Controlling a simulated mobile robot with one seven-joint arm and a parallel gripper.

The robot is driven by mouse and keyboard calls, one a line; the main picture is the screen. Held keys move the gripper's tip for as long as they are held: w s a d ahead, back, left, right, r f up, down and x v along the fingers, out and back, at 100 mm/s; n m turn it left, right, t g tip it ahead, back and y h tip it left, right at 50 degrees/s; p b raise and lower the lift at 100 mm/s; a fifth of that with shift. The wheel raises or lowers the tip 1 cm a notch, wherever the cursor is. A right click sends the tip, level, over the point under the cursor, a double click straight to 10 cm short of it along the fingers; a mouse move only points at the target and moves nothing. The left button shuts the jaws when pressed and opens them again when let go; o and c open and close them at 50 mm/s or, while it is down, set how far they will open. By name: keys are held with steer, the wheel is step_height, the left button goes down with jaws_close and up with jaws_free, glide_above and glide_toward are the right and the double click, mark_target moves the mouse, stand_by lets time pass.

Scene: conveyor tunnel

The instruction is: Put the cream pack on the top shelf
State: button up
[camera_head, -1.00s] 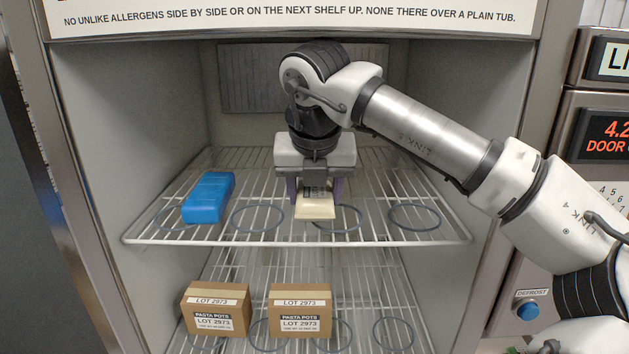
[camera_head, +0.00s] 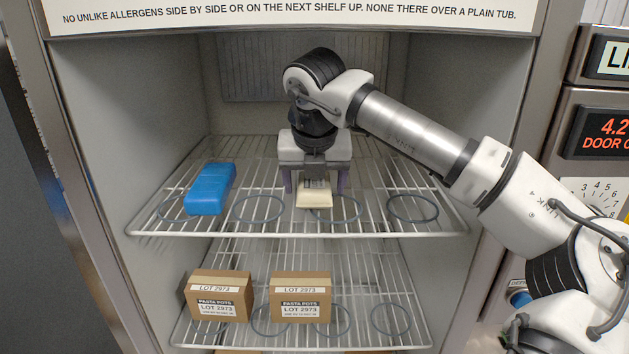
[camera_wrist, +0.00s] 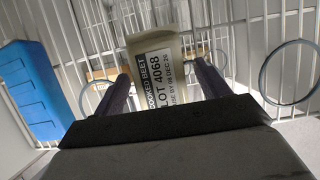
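The cream pack (camera_head: 314,194) is on the upper wire shelf (camera_head: 290,234), near the left part of a ring right of the middle. In the wrist view the pack (camera_wrist: 158,85) shows a white label reading COOKED BEET, LOT 4068. My gripper (camera_head: 314,183) points down over the pack, its dark fingers on either side. In the wrist view its fingers (camera_wrist: 160,75) stand apart with a gap beside the pack, so it looks open around it. The pack's rear part is hidden under my gripper.
A blue pack (camera_head: 210,189) lies on the same shelf at the left. Two brown LOT 2973 boxes (camera_head: 219,296) (camera_head: 300,297) stand on the shelf below. Rings at the middle (camera_head: 258,208) and right (camera_head: 413,208) are empty. Cabinet walls flank the shelves.

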steer(key=shift+r, duration=0.1)
steer(key=shift+r+p, duration=0.2)
steer(key=shift+p, duration=0.1)
steer(key=shift+s+b, duration=0.1)
steer(key=shift+b, duration=0.6)
steer(key=s+b, duration=0.1)
steer(key=s, duration=0.3)
steer(key=s+b, duration=0.2)
steer(key=s, duration=0.2)
steer(key=s+r+b, duration=0.1)
steer(key=s, duration=0.3)
steer(key=shift+s, duration=0.15)
steer(key=shift+f, duration=0.1)
